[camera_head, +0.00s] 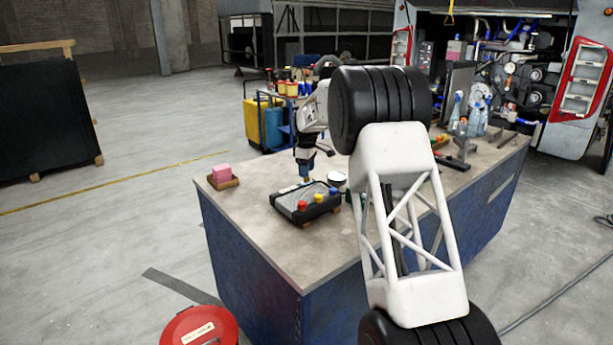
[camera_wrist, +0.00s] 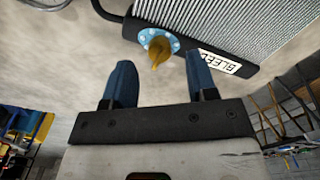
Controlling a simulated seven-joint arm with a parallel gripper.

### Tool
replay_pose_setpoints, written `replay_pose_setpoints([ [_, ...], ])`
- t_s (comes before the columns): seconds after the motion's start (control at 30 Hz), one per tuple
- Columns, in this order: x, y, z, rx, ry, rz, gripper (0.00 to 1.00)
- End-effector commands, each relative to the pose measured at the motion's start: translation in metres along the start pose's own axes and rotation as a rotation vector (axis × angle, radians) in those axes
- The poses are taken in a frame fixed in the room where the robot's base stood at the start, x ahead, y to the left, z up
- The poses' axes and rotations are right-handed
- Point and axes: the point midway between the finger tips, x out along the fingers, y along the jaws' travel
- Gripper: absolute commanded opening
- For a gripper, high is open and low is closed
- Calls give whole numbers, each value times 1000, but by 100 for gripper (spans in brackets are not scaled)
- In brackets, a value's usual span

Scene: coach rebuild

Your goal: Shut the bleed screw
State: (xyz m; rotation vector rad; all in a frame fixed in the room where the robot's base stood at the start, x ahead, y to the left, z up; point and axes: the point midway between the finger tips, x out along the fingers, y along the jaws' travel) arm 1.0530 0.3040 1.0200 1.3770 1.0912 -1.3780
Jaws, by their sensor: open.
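The bleed screw (camera_wrist: 158,50) is a brass-yellow knob on a light blue round collar, at the edge of a black finned unit (camera_wrist: 228,28). A white label reading BLEED (camera_wrist: 220,62), upside down in the wrist view, is beside it. My gripper (camera_wrist: 158,68) is open, with its two blue fingers apart; the screw shows between and beyond their tips, with nothing held. In the head view, my gripper (camera_head: 305,176) points down just above the back left of the black unit (camera_head: 292,203) on the workbench. The screw cannot be made out clearly there.
A pink block in a small tray (camera_head: 222,177) lies left. A white cup (camera_head: 337,179) stands close right of my gripper. Bottles (camera_head: 478,110) stand at the far right.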

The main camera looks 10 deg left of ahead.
Motion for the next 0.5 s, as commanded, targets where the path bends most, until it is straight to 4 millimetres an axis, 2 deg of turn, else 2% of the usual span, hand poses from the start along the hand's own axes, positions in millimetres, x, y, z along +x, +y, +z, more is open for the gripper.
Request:
replay_pose_setpoints([
  [0.2, 20, 0, 0, 0, 0, 0, 53],
  [0.5, 26, 0, 0, 0, 1, 1, 53],
])
